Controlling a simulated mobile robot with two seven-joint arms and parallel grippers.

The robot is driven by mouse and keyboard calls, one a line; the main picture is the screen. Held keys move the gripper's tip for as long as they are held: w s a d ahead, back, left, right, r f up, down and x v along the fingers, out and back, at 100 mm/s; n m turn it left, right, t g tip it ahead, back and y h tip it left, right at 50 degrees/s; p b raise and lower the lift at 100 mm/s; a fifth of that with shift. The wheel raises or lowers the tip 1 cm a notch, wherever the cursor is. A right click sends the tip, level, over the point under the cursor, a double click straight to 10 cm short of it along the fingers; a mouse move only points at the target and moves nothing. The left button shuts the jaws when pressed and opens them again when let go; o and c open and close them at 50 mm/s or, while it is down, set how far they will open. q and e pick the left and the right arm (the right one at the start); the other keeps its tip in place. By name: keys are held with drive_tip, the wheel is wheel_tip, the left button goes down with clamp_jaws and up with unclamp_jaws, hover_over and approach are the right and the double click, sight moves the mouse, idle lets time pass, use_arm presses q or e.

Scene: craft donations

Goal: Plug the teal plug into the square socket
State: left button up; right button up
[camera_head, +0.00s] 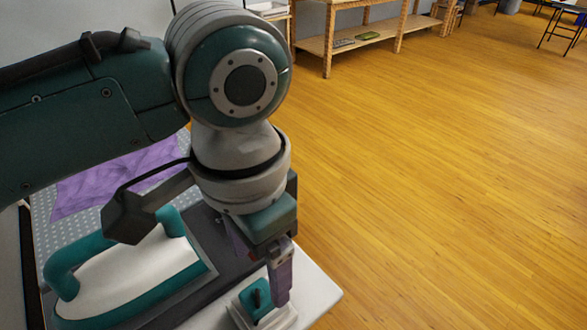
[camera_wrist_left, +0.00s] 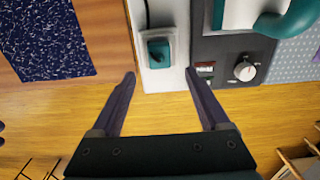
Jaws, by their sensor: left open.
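The teal plug (camera_head: 258,297) is at the white square socket (camera_head: 286,317) on the front corner of the white table. In the wrist view the plug (camera_wrist_left: 157,52) sits within the socket's pale outline, with a dark cord running up from it. I cannot tell how deep it sits. My left gripper (camera_head: 262,277) is open and empty above the table corner. In the wrist view, the plug shows beyond and between the spread fingertips of the left gripper (camera_wrist_left: 161,76), apart from both. My right gripper is not in view.
Purple cloth (camera_head: 105,182) lies behind. Open wooden floor (camera_head: 440,180) is to the right, with shelves (camera_head: 365,35) beyond.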

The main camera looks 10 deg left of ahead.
use_arm(q)
drive_tip(key=shift+r, duration=1.9)
